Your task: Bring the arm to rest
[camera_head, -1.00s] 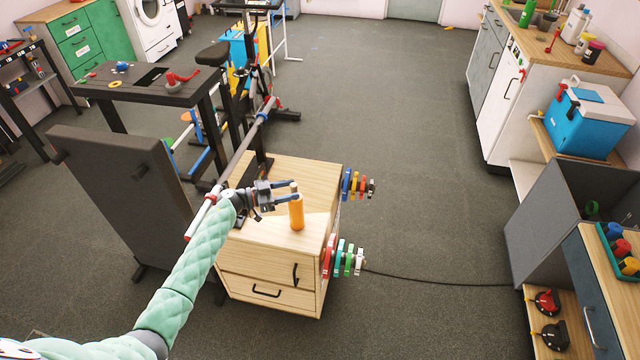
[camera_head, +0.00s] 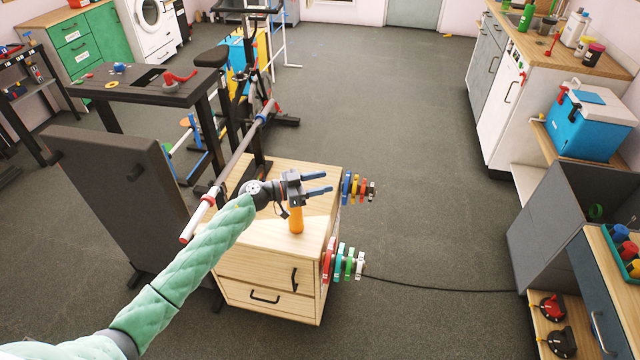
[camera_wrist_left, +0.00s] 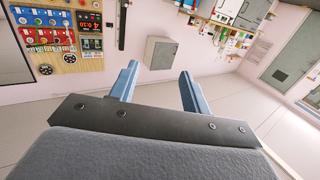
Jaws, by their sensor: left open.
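My left arm, in a quilted green sleeve, reaches in from the lower left in the head view. My left gripper (camera_head: 318,182) is open and empty, with its blue fingers pointing right. In the head view it overlaps the top of an orange cylinder (camera_head: 296,220) standing on the wooden cabinet (camera_head: 262,222). In the left wrist view the two blue fingers (camera_wrist_left: 160,88) are spread apart with nothing between them, facing a wall. My right gripper is not in view.
Coloured discs (camera_head: 357,187) hang on pegs at the cabinet's right side. A barbell (camera_head: 238,152) and a dark padded board (camera_head: 115,190) are left of it. A counter with a blue cooler (camera_head: 588,120) lines the right. Open floor (camera_head: 425,180) lies between.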

